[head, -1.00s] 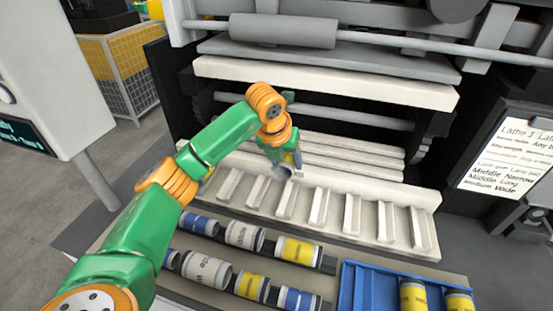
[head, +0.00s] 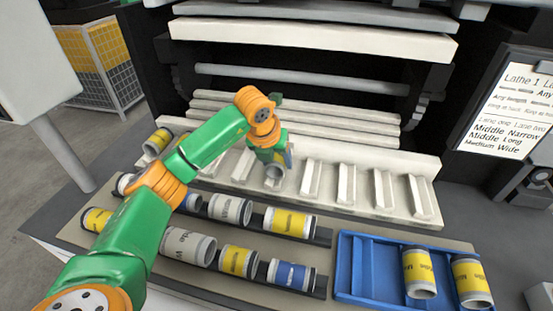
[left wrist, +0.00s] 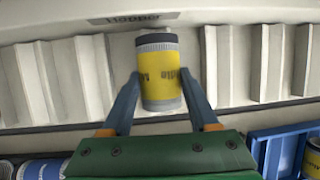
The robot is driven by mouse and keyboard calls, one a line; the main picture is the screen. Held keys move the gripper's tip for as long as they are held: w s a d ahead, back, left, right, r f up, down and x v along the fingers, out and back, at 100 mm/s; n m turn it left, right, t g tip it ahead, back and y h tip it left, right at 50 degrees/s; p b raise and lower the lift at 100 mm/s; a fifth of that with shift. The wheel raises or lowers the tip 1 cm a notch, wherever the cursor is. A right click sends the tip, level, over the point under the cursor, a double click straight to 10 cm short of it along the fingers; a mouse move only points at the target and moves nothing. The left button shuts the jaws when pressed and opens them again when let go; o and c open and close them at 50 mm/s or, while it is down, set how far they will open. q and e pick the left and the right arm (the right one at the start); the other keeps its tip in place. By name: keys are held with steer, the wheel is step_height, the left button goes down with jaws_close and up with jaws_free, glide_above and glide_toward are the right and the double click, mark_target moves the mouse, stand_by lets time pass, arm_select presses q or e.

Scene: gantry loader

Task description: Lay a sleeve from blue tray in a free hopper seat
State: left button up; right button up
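My left gripper (left wrist: 161,78) is shut on a yellow sleeve (left wrist: 160,72) with grey ends and a dark rim, its fingers on either side. In the head view, my left gripper (head: 272,160) is over the middle of the white hopper (head: 362,210), with the sleeve's open grey end (head: 274,172) facing the front. The sleeve is among the slanted dividers; I cannot tell if it touches the seat. The hopper seats to its right are empty. The blue tray (head: 372,238) at the front right holds two yellow sleeves (head: 419,273) (head: 471,280) at its right side. My right gripper is out of view.
Another yellow-labelled sleeve (head: 157,141) lies at the hopper's far left. Two dark racks of white, yellow and blue sleeves (head: 230,210) stand in front of the hopper. A sign board (head: 507,110) stands at the right.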

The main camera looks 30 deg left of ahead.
arm_select(q)
steer(key=o, duration=0.5)
steer(key=shift+d, duration=0.1)
steer(key=shift+s, duration=0.1)
steer(key=p+v, duration=0.1)
steer(key=v, duration=0.3)
steer(key=w+p+v, duration=0.1)
steer(key=p+v, duration=0.1)
steer(key=v, duration=0.2)
steer(key=w+r+p+v, duration=0.1)
steer(key=v, duration=0.3)
steer(key=shift+r+p, duration=0.3)
steer(key=shift+r, duration=0.05)
